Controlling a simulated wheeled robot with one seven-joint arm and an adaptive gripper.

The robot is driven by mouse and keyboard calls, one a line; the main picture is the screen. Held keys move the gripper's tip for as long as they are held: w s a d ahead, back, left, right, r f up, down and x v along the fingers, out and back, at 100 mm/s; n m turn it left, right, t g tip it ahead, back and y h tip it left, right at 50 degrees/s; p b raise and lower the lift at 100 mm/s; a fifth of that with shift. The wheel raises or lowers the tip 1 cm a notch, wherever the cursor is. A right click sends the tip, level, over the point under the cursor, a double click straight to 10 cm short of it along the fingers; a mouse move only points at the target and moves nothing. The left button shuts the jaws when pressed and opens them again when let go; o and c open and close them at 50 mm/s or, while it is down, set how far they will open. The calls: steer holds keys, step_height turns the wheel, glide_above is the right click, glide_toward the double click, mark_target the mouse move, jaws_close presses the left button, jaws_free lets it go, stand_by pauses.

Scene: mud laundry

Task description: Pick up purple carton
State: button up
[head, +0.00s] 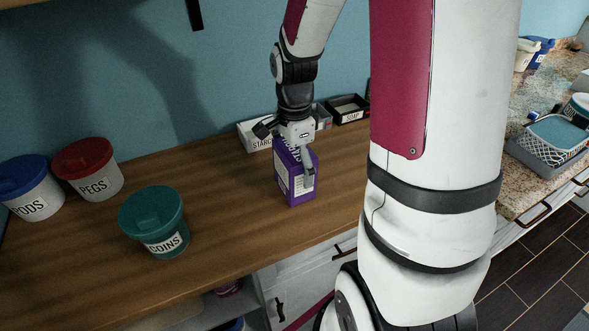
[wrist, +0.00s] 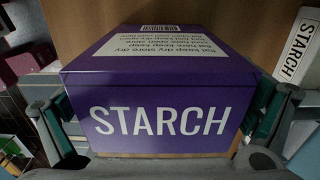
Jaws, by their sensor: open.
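The purple carton (head: 298,187) stands upright on the wooden counter, below my gripper in the head view. It fills the middle of the wrist view (wrist: 160,118), with the word STARCH on the face towards the camera and a white printed label with a barcode on the adjoining face. My gripper (head: 292,160) is open over the carton, with one finger showing down its near side. In the wrist view the gripper's fingers (wrist: 160,122) stand on the left and right sides of the carton. Whether the pads touch it I cannot tell.
A white box labelled STARCH (head: 256,137) and a dark SOAP bin (head: 349,108) stand behind the carton by the wall. A teal COINS tub (head: 153,222), a red-lidded PEGS tub (head: 90,170) and a blue-lidded PODS tub (head: 31,188) stand left. Counter between COINS and the carton is clear.

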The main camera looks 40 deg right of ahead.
steer(key=c, duration=1.7)
steer(key=shift+o, duration=0.2)
steer(key=shift+r, duration=0.15)
